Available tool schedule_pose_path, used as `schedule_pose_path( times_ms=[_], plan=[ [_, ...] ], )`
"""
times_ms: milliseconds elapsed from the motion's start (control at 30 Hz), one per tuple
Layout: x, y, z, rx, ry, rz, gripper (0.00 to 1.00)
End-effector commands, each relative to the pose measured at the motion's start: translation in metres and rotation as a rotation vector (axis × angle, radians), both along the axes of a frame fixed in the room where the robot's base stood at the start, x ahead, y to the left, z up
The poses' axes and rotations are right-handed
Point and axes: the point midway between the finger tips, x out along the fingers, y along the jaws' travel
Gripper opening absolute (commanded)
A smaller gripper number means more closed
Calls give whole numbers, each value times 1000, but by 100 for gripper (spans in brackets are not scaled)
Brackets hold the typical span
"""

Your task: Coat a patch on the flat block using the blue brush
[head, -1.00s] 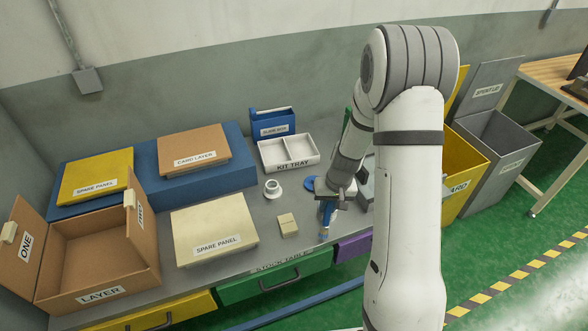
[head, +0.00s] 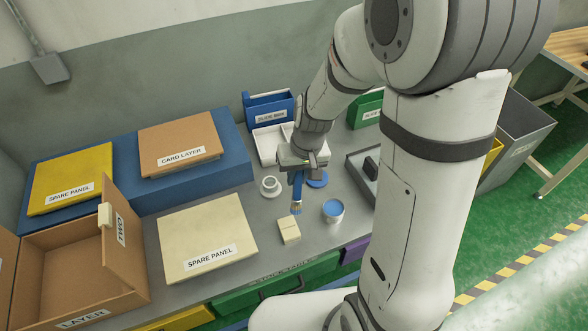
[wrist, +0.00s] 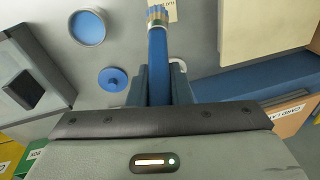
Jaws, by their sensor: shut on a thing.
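My gripper (head: 298,174) is shut on the blue brush (head: 297,190), which hangs bristles down above the stock table. The brush handle (wrist: 158,72) also shows between the fingers in the wrist view. The flat block (head: 289,231), small and cream, lies on the table just in front of the bristles. The bristles look apart from it. In the wrist view the block (wrist: 165,10) is partly hidden behind the bristles and cut by the frame edge. A pot with blue paint (head: 333,209) stands to the right of the block. I cannot tell how much paint is on the bristles.
A blue lid (head: 317,180) lies behind the pot. A white cup (head: 270,186) stands left of the brush. A cream spare panel (head: 207,238) lies further left. A grey tray (head: 362,172) is to the right. The kit tray (head: 268,146) is behind my gripper.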

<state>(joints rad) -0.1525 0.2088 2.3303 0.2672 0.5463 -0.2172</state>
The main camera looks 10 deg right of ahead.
Motion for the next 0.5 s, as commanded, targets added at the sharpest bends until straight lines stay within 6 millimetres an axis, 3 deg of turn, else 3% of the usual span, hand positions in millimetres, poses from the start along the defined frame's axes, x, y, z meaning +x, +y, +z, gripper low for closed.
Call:
schedule_pose_path(
  times_ms=[500],
  plan=[
    [-1,4,-50,0,1,12,0]
  ],
)
